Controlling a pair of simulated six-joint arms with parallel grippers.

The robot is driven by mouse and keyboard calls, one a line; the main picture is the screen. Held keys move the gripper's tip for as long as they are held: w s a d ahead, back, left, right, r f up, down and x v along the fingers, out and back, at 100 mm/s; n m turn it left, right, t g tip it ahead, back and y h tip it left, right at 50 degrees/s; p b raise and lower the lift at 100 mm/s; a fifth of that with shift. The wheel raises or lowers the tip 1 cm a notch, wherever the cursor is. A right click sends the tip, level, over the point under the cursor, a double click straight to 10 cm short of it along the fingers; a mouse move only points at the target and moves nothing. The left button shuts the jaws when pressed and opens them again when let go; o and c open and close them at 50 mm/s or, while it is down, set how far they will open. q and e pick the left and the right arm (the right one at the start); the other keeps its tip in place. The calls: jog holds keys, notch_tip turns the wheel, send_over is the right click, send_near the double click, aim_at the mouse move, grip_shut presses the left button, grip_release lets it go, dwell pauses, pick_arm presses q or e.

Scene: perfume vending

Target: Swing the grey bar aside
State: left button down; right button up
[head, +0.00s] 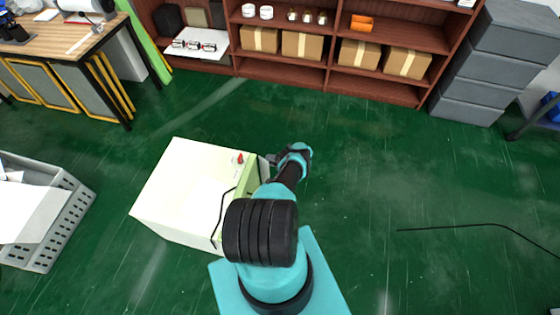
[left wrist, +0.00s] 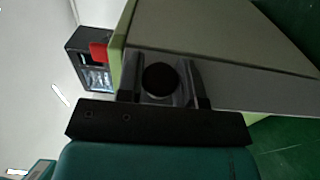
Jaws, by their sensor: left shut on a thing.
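The white vending box (head: 180,190) stands on the green floor in the head view, left of my arm. My left gripper (head: 272,160) is at the box's right side, near its upper right corner. In the left wrist view, the left gripper (left wrist: 168,75) is shut against the box's grey side, with a dark round part between its fingers. A grey bar (left wrist: 265,88) runs rightward from the fingers along that side. The exact grip is partly hidden. My right gripper is not in view.
A grey crate (head: 60,225) stands at left. Shelves (head: 335,75) and grey drawers (head: 480,80) stand at the back. The floor right of my arm is mostly clear.

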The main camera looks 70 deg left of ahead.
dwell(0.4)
pick_arm(q)
jog(key=c, duration=0.8)
grip_release()
